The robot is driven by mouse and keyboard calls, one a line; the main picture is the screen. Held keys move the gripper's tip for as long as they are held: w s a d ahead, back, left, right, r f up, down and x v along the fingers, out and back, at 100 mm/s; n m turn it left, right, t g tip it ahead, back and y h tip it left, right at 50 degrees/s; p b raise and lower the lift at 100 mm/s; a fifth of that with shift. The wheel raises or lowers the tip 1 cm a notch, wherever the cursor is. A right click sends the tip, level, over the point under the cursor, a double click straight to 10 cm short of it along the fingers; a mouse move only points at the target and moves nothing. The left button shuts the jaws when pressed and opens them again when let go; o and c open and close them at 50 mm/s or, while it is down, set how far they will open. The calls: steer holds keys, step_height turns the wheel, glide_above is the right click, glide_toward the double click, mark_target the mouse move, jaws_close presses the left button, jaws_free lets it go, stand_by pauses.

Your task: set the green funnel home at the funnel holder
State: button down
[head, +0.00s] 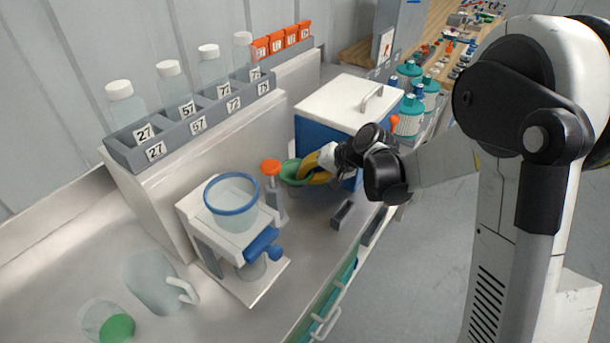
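The green funnel (289,172) shows in the head view, in front of the blue box and just right of an orange-topped bottle. My gripper (312,168), with yellow fingers, reaches in from the right and appears shut on the funnel's right side. The fingers cover part of the funnel, and its lower end is hard to make out. I cannot tell for sure which thing is the funnel holder. A small grey block (343,214) stands on the bench to the right, below my gripper.
A white stand (205,235) with a blue-rimmed clear vessel (232,203) is left of the funnel. A blue box with a white lid (350,101) stands behind my gripper. A clear jug (160,284) and a cup with green (115,327) are at front left. Numbered bottle racks (187,131) line the back.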

steer(key=shift+s+f, duration=0.15)
steer(key=shift+f, duration=0.2)
stand_by(0.6)
steer(key=c, duration=1.5)
jaws_free()
steer(key=shift+c, duration=0.2)
steer(key=v, duration=1.2)
steer(key=s+d+r+n+t+h, duration=0.1)
steer(key=s+d+h, duration=0.2)
steer(key=s, duration=0.8)
steer(key=s+d+r+n+t+h, duration=0.1)
steer(key=s+d+h, duration=0.3)
steer(key=s, duration=0.7)
steer(key=shift+d+r, duration=0.5)
steer(key=shift+d, duration=0.5)
